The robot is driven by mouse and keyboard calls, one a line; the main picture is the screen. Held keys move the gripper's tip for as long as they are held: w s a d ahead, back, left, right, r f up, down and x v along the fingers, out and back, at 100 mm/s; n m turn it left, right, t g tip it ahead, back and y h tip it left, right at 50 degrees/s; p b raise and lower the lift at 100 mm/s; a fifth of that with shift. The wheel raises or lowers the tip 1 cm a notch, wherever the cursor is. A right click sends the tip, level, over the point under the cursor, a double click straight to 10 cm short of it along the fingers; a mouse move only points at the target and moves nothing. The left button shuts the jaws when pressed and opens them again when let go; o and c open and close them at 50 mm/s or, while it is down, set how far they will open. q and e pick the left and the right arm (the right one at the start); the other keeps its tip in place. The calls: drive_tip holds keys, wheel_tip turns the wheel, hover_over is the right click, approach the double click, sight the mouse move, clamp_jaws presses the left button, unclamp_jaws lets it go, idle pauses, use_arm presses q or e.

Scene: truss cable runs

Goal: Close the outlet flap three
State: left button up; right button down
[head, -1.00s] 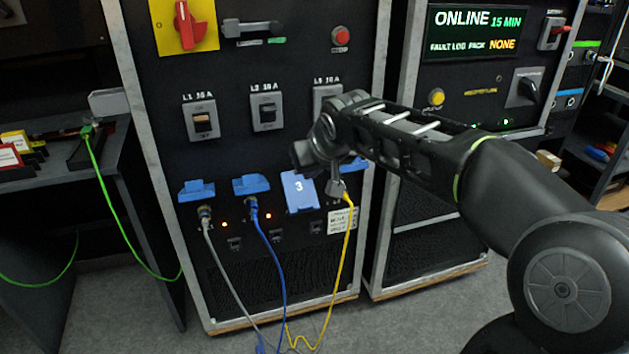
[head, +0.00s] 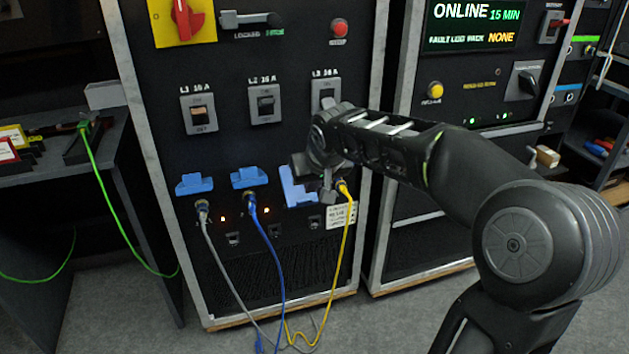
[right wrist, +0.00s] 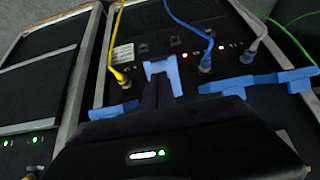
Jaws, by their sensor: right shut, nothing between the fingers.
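Outlet flap three is a blue plate (head: 290,188) on the dark panel in the head view. It hangs down over its outlet position, and I cannot tell whether it lies fully flush. It also shows in the right wrist view (right wrist: 171,75). My right gripper (head: 301,168) is shut and empty, in front of the flap and covering its upper right part. In the right wrist view the closed fingertips (right wrist: 158,80) overlap the middle of the flap; whether they touch cannot be told. My left gripper is not in view.
Two raised blue flaps, (head: 194,184) and (head: 249,177), sit left of flap three, above a grey and a blue plugged cable. A yellow cable (head: 346,215) is plugged in close on the right. Breaker switches (head: 265,106) are above.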

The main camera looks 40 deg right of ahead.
sight(304, 200)
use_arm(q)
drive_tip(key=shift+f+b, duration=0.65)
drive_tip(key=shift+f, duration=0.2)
use_arm(e)
drive_tip(key=x, duration=0.8)
